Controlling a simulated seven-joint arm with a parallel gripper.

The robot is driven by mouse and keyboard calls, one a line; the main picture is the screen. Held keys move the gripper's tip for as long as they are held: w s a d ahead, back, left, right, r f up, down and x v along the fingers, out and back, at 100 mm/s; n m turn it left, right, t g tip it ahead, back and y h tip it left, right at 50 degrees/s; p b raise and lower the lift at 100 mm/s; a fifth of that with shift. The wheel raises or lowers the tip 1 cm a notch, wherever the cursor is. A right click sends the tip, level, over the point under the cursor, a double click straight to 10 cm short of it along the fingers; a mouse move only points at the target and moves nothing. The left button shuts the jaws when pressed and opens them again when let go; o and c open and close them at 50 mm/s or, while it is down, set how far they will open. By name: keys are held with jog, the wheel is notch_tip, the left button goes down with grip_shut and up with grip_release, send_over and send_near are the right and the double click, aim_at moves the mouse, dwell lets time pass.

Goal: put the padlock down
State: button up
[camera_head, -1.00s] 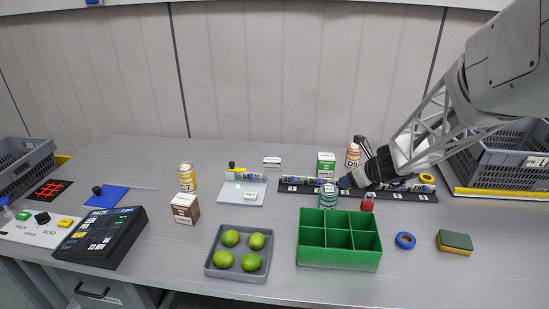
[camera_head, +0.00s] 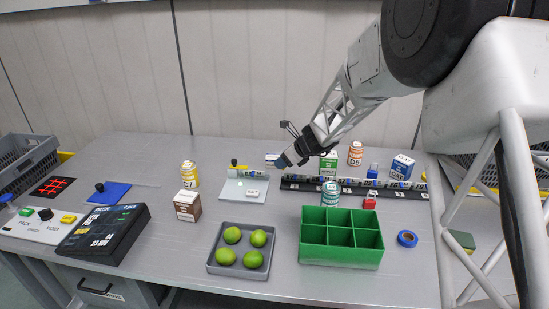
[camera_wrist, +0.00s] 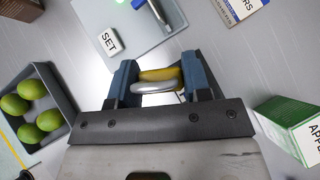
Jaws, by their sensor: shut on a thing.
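The padlock (camera_wrist: 157,81) has a brass-yellow body and a silver shackle. In the wrist view it sits between the blue fingers of my gripper (camera_wrist: 160,78), which is shut on it. In the head view my gripper (camera_head: 284,161) is above the back middle of the table, just right of the pale board (camera_head: 232,194). The padlock cannot be made out there. In the wrist view the board (camera_wrist: 160,38) lies beyond the fingers, with a white SET tile (camera_wrist: 110,42) on it.
A grey tray of limes (camera_head: 222,268) and a green divided box (camera_head: 340,256) stand in front. A black rail (camera_head: 310,186) with several items runs right of my gripper. A brown carton (camera_head: 187,205) and yellow can (camera_head: 189,175) stand left. Bare table lies between carton and board.

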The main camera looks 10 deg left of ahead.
jog(key=shift+a, duration=0.25)
jog(key=shift+w, duration=0.15)
send_over(274, 156)
jog(key=shift+d+f, duration=0.1)
jog(key=shift+f, duration=0.7)
dwell(0.4)
jog(key=shift+f, duration=1.75)
jog(key=shift+f, duration=0.15)
jog(key=o, duration=1)
jog(key=shift+c, duration=0.2)
